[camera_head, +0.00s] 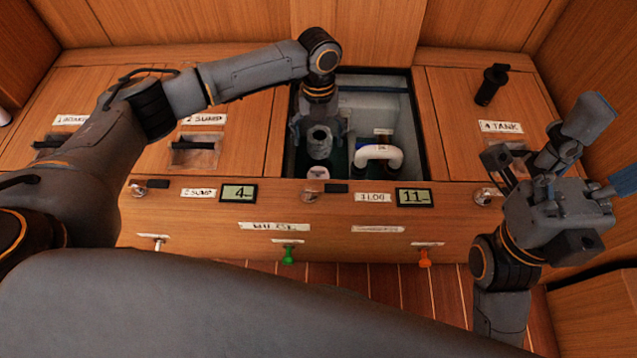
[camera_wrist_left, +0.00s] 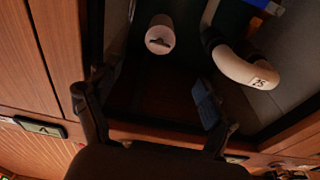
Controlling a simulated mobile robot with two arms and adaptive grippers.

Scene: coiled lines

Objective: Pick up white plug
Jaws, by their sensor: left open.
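The white plug (camera_head: 318,172), a short pale cylinder, stands in the open bay near its front edge. In the left wrist view the plug (camera_wrist_left: 160,36) shows a dark slot or bar on top. My left gripper (camera_head: 319,128) is open, pointing down into the bay, just behind the plug in the head view. In the left wrist view its fingers (camera_wrist_left: 150,105) are spread apart, with nothing between them and the plug beyond the tips. A grey ribbed cylinder (camera_head: 319,142) shows between the fingers in the head view. My right gripper (camera_head: 535,150) is open and empty at the right.
A white curved pipe (camera_head: 381,154) stands right of the plug; it also shows in the left wrist view (camera_wrist_left: 245,70). The bay's wooden front rim (camera_head: 270,184) is close.

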